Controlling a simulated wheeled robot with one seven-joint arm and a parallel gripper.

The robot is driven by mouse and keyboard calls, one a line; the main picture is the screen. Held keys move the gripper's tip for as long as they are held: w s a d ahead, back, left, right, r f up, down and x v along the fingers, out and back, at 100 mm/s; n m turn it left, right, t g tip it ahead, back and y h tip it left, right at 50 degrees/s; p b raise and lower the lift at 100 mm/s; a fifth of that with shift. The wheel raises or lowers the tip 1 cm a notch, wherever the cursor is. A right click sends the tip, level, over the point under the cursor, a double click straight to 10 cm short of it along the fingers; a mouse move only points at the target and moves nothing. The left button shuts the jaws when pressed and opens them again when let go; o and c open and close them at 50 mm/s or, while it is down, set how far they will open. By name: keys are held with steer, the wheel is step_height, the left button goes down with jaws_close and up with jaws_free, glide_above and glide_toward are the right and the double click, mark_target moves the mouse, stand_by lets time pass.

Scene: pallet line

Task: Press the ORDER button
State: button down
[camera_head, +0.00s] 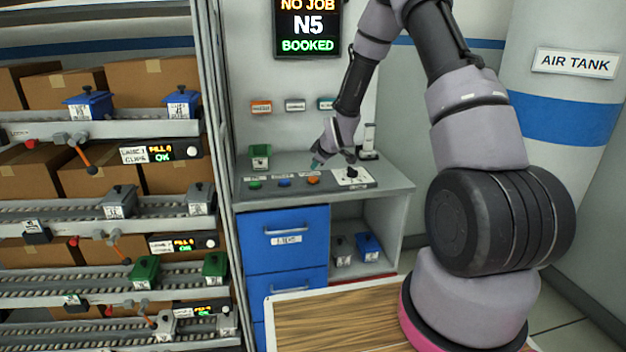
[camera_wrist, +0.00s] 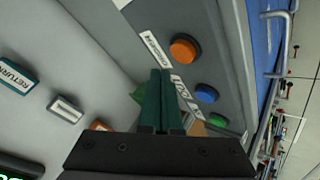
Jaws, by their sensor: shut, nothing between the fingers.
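The sloped grey console (camera_head: 335,187) carries a row of green (camera_head: 255,185), blue (camera_head: 284,183) and orange (camera_head: 313,180) buttons with small labels. In the wrist view the orange button (camera_wrist: 185,48) has a white label (camera_wrist: 155,49) that seems to read ORDER, seen rotated. The blue button (camera_wrist: 206,93) and green button (camera_wrist: 215,120) also show there; the label by the blue one is partly hidden by my fingers. My gripper (camera_head: 316,163) is shut and empty, with green fingers (camera_wrist: 161,73). Its tips are close to the orange button, toward the wall side; contact cannot be told.
A white plate with a black knob (camera_head: 352,175) lies right of the buttons. A small green bin (camera_head: 260,157) stands at the console's back left. The wall screen (camera_head: 308,25) reads NO JOB, N5, BOOKED. A roller rack (camera_head: 110,210) stands left; a wooden top (camera_head: 340,325) is in front.

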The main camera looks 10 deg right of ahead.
mark_target(315, 179)
steer(key=shift+r, duration=1.7)
